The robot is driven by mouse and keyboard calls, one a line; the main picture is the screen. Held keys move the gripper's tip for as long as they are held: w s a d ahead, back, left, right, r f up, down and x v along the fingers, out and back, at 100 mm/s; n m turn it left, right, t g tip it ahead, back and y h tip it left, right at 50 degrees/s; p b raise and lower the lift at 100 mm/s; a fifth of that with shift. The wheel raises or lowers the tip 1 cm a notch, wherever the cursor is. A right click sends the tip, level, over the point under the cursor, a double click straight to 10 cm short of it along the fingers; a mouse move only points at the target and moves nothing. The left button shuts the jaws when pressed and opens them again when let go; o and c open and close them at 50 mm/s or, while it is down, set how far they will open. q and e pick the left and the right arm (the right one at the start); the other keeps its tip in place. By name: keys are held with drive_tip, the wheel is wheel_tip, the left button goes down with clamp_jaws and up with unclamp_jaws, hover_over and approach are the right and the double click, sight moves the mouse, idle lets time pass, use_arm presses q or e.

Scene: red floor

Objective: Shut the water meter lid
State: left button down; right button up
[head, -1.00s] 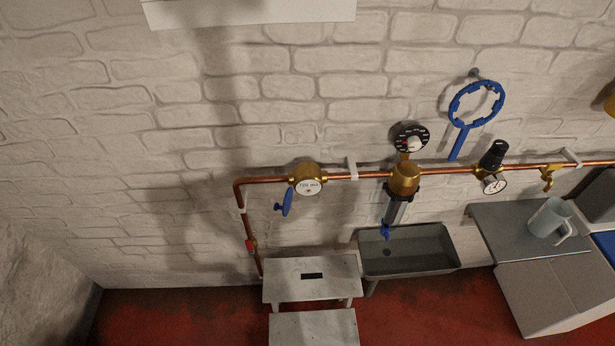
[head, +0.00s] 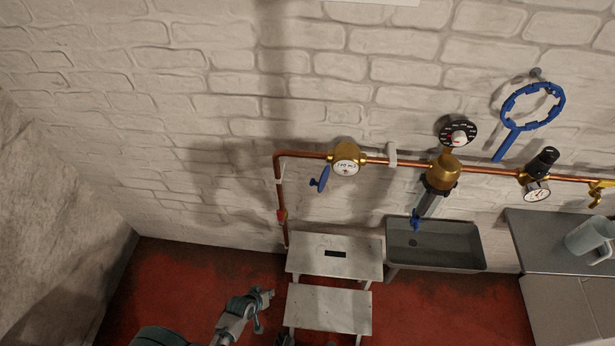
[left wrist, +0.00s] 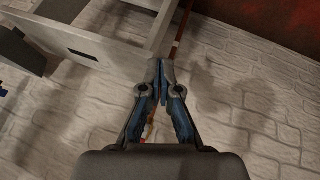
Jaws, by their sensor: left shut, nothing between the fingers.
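The meter cannot be made out in that view.
A white step stool (head: 330,306) stands against the wall below the meter, just right of my left gripper. A grey sink (head: 435,246) sits right of it under the filter (head: 438,180). A blue ring wrench (head: 531,106) hangs on the wall. Red floor (head: 190,280) is open at left.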

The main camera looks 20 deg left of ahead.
use_arm(q)
drive_tip(key=w+r+n+t+h+p, duration=0.1)
drive_tip(key=w+r+n+t, duration=0.1)
drive_tip(key=w+r, duration=0.35)
drive_tip(key=w+a+r+n+t, duration=0.1)
drive_tip(key=w+r+t, duration=0.1)
drive_tip(key=r, duration=0.6)
drive_tip(key=w+r+n+t+h+p, duration=0.1)
drive_tip(key=w+r+n, duration=0.15)
drive_tip(key=r, duration=0.45)
wheel_tip(320, 180, up, 22)
drive_tip(key=w+n+t+h+p, duration=0.1)
drive_tip(key=w+n+t+h, duration=0.2)
drive_tip(key=t, duration=0.2)
drive_tip(key=w+d+p, duration=0.1)
drive_tip(key=w+d, duration=0.7)
drive_tip(key=shift+w+f+p, duration=0.15)
drive_tip(key=shift+f+p, duration=0.25)
drive_tip(key=shift+f, duration=0.05)
use_arm(e)
drive_tip(key=s+d+f, duration=0.2)
drive_tip(key=s, duration=0.9)
drive_tip(key=shift+s+d+f, duration=0.2)
drive_tip(key=shift+s, duration=0.05)
drive_tip(key=shift+g, duration=0.3)
